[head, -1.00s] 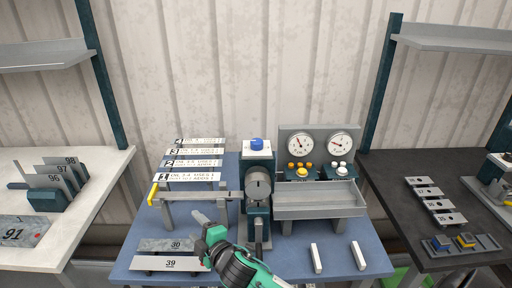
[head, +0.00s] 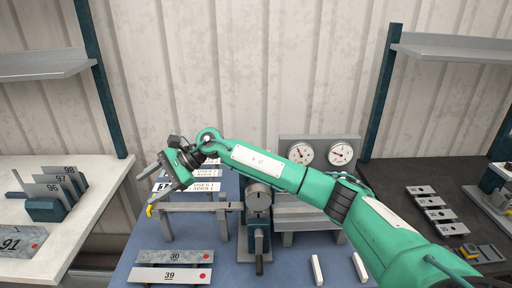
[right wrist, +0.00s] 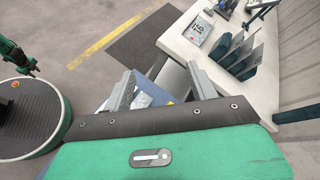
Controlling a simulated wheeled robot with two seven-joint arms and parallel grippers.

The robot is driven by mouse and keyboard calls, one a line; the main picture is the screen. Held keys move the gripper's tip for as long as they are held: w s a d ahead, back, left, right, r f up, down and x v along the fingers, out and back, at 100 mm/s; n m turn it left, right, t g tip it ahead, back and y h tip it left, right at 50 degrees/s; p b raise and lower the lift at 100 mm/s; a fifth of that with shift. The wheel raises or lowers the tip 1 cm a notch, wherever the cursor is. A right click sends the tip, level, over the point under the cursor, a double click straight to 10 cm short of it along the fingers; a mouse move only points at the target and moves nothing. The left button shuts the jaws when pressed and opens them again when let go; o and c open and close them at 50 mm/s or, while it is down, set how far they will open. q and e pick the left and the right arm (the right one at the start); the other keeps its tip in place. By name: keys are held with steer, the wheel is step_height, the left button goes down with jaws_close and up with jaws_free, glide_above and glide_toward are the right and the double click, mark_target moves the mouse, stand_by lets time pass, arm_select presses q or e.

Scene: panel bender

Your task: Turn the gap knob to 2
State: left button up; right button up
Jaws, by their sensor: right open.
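A grey round dial (head: 258,192) faces me on the front of the bender's dark post, with a black-handled lever (head: 259,250) below it. I cannot tell whether this dial is the gap knob, and I can read no marking on it. The post's top is hidden behind my right arm. My right gripper (head: 158,178) is open and empty at the left of the bender, above the yellow-ended bar and far from the dial. Its spread fingers also show in the right wrist view (right wrist: 163,84). My left gripper does not show in the head view.
Two round gauges (head: 321,152) stand behind my right arm, which crosses the grey tray (head: 312,224). Plates marked 30 (head: 192,257) and 39 (head: 148,274) lie at the blue table's front left. Plates 96 to 98 (head: 57,187) stand on the left table. A dark table is right.

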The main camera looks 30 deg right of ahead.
steer(key=d+r+n+g+h, duration=0.1)
steer(key=d+r+h, duration=0.35)
steer(key=d, duration=0.65)
steer(key=d+r+n+h, duration=0.2)
steer(key=d+r+h, duration=0.25)
steer(key=d, duration=0.65)
steer(key=d+r+n+g+h, duration=0.1)
steer(key=d+r+h, duration=0.3)
steer(key=d, duration=0.7)
steer(key=shift+y, duration=0.3)
steer(key=f+p, duration=0.1)
steer(key=f, duration=0.2)
steer(key=f+p, duration=0.1)
steer(key=f, duration=0.3)
steer(key=f+p, duration=0.2)
steer(key=f, duration=0.1)
steer(key=shift+w+f, duration=0.3)
steer(key=shift+f, duration=0.95)
steer(key=shift+c, duration=0.5)
steer(key=c, duration=0.9)
